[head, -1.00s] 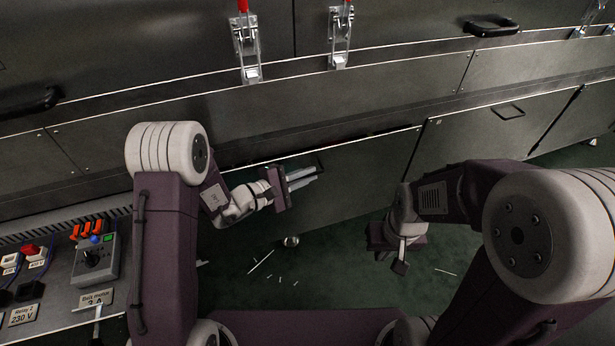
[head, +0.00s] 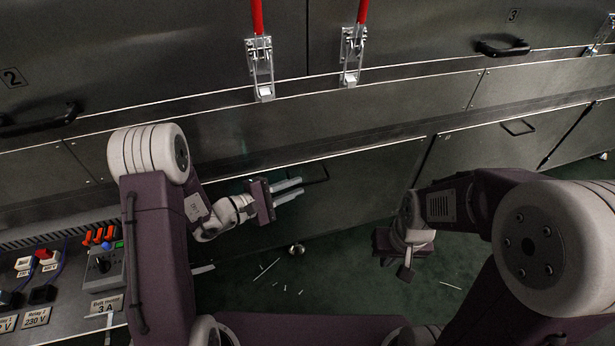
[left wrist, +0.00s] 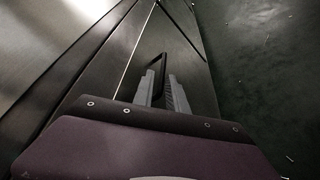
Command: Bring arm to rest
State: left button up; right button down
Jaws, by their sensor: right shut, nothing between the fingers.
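My left gripper (head: 300,187) points right in front of the lower dark metal panel, with its two grey fingers slightly apart and nothing seen between them. In the left wrist view the fingers (left wrist: 163,76) show a narrow gap. A dark bar handle (head: 318,174) on the lower panel lies just beyond the fingertips; it also shows in the left wrist view (left wrist: 158,62). I cannot tell whether the fingers touch it. My right gripper (head: 405,273) hangs pointing down above the green floor, shut and empty, apart from the panels.
Two toggle clamps with red levers (head: 260,65) (head: 351,55) are on the panel above. A control panel (head: 75,285) with switches and cables stands at lower left. Thin white sticks and a small round metal object (head: 296,249) lie on the green floor (head: 340,275).

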pick_arm(q)
jog(key=shift+v, duration=1.3)
